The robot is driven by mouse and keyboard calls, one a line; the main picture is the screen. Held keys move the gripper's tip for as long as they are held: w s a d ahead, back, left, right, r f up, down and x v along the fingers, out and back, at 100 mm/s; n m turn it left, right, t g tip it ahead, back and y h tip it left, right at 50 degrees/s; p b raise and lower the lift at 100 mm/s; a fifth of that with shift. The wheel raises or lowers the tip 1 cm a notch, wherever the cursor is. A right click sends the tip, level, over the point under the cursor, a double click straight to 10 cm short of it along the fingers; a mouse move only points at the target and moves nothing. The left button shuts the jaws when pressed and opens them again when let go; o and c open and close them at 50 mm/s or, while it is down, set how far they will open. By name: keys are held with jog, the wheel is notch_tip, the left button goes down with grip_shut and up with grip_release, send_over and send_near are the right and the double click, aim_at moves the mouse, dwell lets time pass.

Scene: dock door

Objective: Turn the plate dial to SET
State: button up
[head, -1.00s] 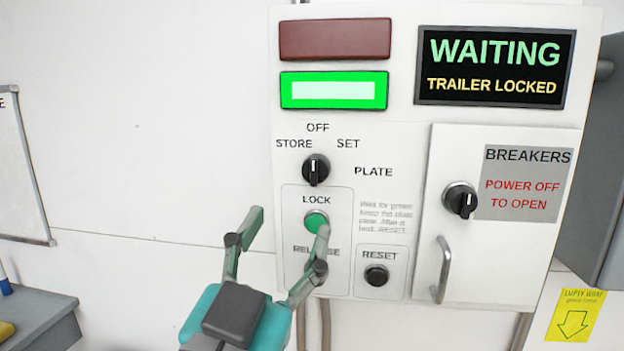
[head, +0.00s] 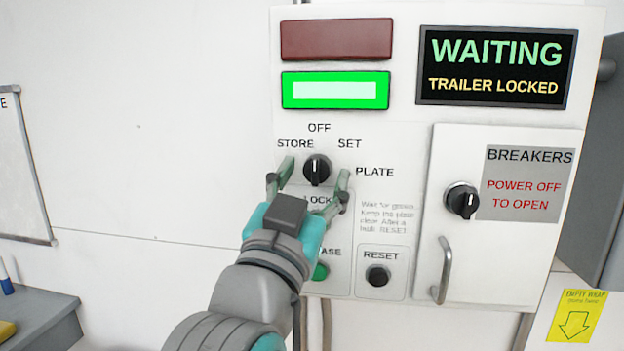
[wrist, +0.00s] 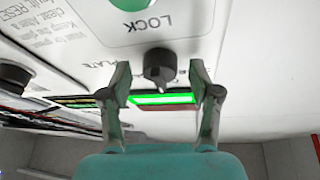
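The plate dial (head: 317,169) is a black round knob on the white control panel (head: 400,140), below the words STORE, OFF and SET. Its white pointer line points up at OFF. My gripper (head: 309,177) is open, with one finger on each side of the dial in the head view. In the wrist view the dial (wrist: 159,65) sits between the fingertips of my gripper (wrist: 162,88), with gaps showing on both sides. I cannot tell how far the fingertips stand from the panel face.
A green button (head: 320,271) and a black RESET knob (head: 377,276) sit below. A breaker door (head: 500,260) with a black knob (head: 462,201) and handle (head: 442,270) is to the right. The sign (head: 495,66) reads WAITING, TRAILER LOCKED.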

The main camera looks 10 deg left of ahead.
jog(key=c, duration=1.1)
